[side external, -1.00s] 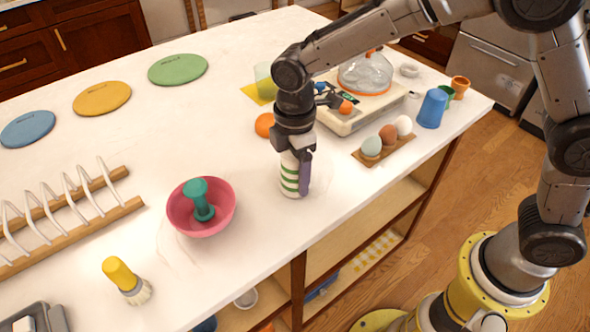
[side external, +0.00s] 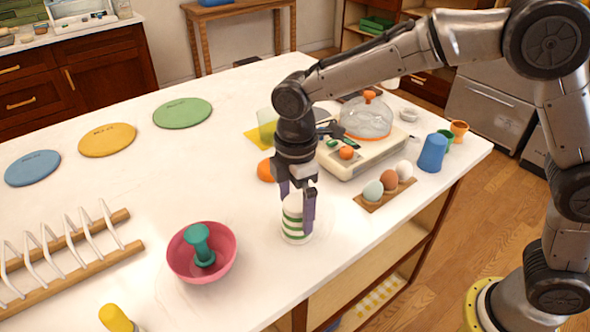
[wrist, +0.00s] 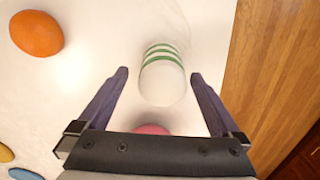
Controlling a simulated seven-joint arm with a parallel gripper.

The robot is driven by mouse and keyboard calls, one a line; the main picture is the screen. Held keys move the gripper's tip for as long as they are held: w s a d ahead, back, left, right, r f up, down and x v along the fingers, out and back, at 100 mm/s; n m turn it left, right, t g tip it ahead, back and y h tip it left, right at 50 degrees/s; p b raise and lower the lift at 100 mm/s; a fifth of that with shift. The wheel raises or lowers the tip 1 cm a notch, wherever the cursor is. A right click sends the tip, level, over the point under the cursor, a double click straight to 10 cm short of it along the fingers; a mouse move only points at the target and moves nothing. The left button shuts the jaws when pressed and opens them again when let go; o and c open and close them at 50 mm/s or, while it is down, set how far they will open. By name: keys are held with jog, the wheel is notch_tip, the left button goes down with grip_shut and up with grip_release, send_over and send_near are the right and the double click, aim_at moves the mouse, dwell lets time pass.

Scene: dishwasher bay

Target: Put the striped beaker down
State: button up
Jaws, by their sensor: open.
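The striped beaker (side external: 294,222), white with green bands, stands upright on the white counter (side external: 120,205) to the right of the pink bowl. My gripper (side external: 296,208) is above and around it with fingers spread. In the wrist view the beaker (wrist: 163,78) lies between and a little ahead of the two open fingers (wrist: 159,75), with a gap on each side. Neither finger appears to touch it.
The pink bowl (side external: 213,271) with a teal object (side external: 199,243) is close on the left. An orange (side external: 267,170) lies behind, and an egg board (side external: 366,204) is at right. The counter's front edge is near.

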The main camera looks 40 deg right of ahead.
jog(key=r, duration=0.9)
jog(key=shift+w+r, duration=0.2)
jog(key=shift+r, duration=0.35)
jog(key=shift+d, duration=0.1)
jog(key=s+d+r+m+t, duration=0.4)
jog(key=s+d+m, duration=0.6)
jog(key=s+d, duration=0.5)
jog(key=s+d+f+m+t, duration=0.1)
jog(key=s+d+f+m, duration=0.3)
jog(key=s+d+m, duration=0.1)
jog(key=shift+s+f+m+t, duration=0.25)
jog(key=shift+s+m, duration=0.25)
jog(key=shift+s, duration=0.65)
